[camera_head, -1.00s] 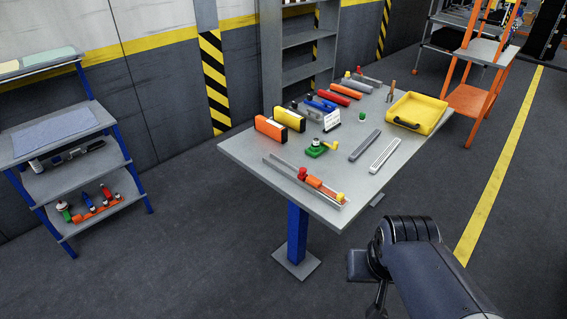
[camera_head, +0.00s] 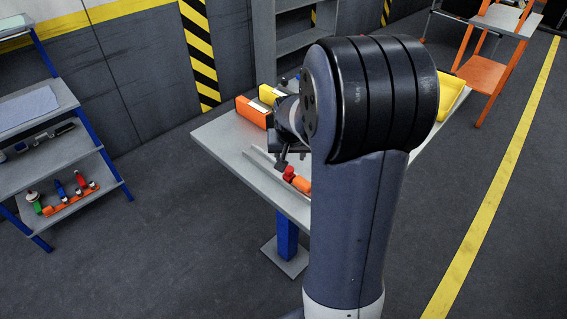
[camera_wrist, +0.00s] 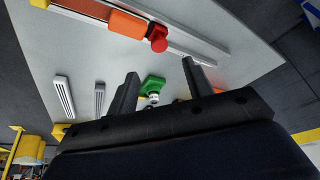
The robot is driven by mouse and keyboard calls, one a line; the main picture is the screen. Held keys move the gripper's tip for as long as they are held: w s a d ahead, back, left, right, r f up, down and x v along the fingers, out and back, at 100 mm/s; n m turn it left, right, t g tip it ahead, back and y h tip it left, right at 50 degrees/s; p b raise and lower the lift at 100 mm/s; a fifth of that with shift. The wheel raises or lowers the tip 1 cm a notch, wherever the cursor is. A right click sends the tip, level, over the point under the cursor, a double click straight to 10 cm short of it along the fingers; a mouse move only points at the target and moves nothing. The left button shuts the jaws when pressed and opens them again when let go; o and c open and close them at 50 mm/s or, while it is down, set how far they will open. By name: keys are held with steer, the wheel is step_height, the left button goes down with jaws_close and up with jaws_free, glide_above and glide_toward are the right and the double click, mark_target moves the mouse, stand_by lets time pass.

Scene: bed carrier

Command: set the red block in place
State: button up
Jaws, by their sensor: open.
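A small red block (camera_head: 289,173) with a rounded end sits at the near edge of the table, beside an orange block (camera_head: 303,185) along a long grey rail (camera_head: 262,160). In the wrist view the red block (camera_wrist: 157,38) touches the end of the orange block (camera_wrist: 127,24). My gripper (camera_head: 291,161) is above the table close to the red block. In the wrist view my gripper (camera_wrist: 160,68) is open, its fingers apart with nothing between the tips; the red block lies beyond them. My arm hides much of the table in the head view.
A green piece (camera_wrist: 152,86) stands on the table, seen between the fingers. Two slotted grey bars (camera_wrist: 63,96) lie to its left. Orange (camera_head: 252,112) and yellow (camera_head: 268,94) cases stand at the table's far side. A shelf rack (camera_head: 70,150) is at left, with clear floor between.

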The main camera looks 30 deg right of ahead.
mark_target(289, 169)
steer(key=x, duration=0.9)
steer(key=shift+f, duration=0.15)
steer(key=shift+c, duration=0.6)
jaws_close()
